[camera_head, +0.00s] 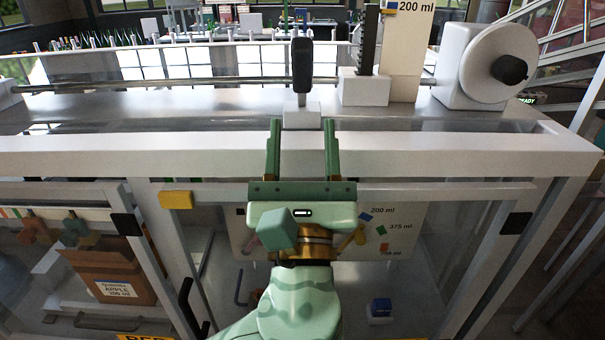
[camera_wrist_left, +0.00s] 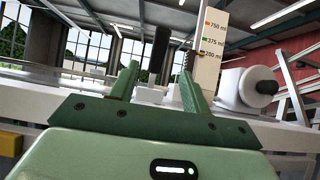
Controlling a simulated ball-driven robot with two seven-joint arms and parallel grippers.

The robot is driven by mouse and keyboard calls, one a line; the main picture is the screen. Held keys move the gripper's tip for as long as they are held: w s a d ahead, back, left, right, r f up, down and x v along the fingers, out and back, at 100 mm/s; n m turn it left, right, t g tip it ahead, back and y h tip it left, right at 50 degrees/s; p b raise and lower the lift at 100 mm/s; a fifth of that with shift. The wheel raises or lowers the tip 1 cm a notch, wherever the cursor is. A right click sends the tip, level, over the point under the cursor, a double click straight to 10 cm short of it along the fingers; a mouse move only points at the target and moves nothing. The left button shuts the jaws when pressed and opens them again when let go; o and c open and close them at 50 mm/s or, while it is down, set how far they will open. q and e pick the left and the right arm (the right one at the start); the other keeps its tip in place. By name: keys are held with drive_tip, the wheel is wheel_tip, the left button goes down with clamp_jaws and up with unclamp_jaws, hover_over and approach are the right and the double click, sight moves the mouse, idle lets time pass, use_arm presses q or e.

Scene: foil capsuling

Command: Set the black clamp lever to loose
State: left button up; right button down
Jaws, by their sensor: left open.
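The black clamp lever (camera_head: 302,66) stands upright on a white block (camera_head: 302,116) on the machine's top, by a horizontal metal rod. In the left wrist view the lever (camera_wrist_left: 158,52) shows beyond the fingers, left of the scale board. My left gripper (camera_head: 303,126) is open and empty. Its fingertips are in front of the white block and below the lever in the head view, apart from the lever. In the left wrist view the gripper (camera_wrist_left: 160,80) has both fingers spread. My right gripper is not in view.
A scale board (camera_head: 404,50) marked 200 ml and a white carriage (camera_head: 363,88) stand right of the lever. A white wheel with a black knob (camera_head: 509,69) is farther right. The white front beam (camera_head: 120,158) runs under my gripper.

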use_arm(q)
drive_tip(key=v, duration=0.3)
